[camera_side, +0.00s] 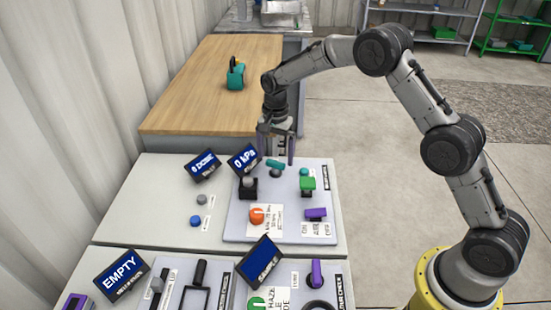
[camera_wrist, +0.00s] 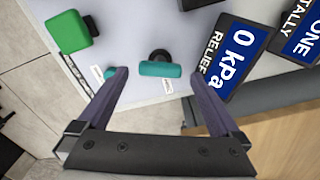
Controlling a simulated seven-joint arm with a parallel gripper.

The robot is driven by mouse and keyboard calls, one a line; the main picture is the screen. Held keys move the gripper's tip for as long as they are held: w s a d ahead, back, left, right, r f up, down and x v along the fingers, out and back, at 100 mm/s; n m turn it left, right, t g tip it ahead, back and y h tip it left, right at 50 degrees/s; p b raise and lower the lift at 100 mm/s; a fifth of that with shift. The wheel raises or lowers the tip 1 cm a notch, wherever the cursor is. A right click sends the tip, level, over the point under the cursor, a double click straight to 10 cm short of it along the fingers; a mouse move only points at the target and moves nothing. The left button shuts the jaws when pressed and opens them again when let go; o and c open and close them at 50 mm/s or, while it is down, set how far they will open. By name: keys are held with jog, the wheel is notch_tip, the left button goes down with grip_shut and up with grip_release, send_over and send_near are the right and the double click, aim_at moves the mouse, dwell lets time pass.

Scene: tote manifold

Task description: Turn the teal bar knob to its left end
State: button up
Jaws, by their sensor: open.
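The teal bar knob (camera_side: 275,164) stands on a dark round base at the back of the light panel. In the wrist view the teal bar (camera_wrist: 160,69) lies nearly crosswise, with its black base just above it in the picture. My gripper (camera_side: 279,157) points down over the back edge of the panel, near the bar. Its two purple-grey fingers (camera_wrist: 158,71) are spread wide, one on each side of the bar in the wrist view. No contact shows, and the height gap cannot be told. The gripper is empty.
A "0 kPa" display (camera_side: 244,160) stands left of the bar. A small teal piece (camera_side: 304,171), a green block (camera_side: 308,184), a purple handle (camera_side: 315,213) and an orange knob (camera_side: 257,216) share the panel (camera_side: 236,228). A wooden table (camera_side: 205,105) lies behind.

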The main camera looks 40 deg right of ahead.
jog(key=shift+f, duration=1.05)
jog(key=c, duration=1.3)
